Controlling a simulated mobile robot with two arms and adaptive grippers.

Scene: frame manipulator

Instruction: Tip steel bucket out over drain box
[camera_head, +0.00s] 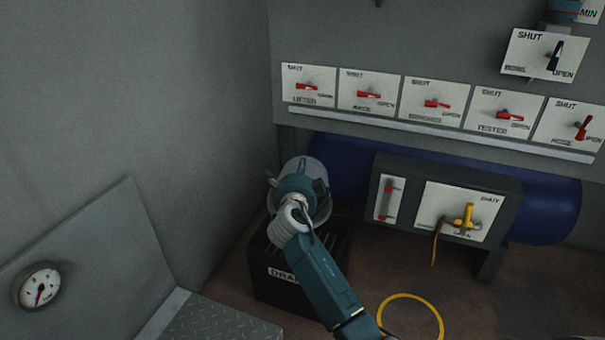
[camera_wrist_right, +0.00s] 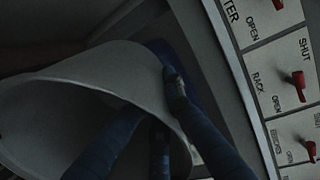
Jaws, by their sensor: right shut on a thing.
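The steel bucket (camera_head: 299,168) is a pale grey vessel, mostly hidden behind my right gripper (camera_head: 306,186) in the head view. My right gripper is shut on the bucket. In the wrist view, the bucket (camera_wrist_right: 95,72) is large, its wide mouth shows, and dark fingers are at its wall. The head view does not clearly show how far the bucket is tilted. The bucket is above the drain box (camera_head: 277,291), a black slatted box with a label on its front, on the floor. No contents or pouring liquid can be made out. My left gripper is out of view.
A blue tank (camera_head: 555,208) lies behind a dark stand (camera_head: 509,205) with a yellow valve (camera_head: 464,218), right of the bucket. A panel of red-handled valves (camera_head: 435,103) is on the wall above. A yellow ring (camera_head: 411,296) marks the floor. A gauge (camera_head: 40,288) is at left.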

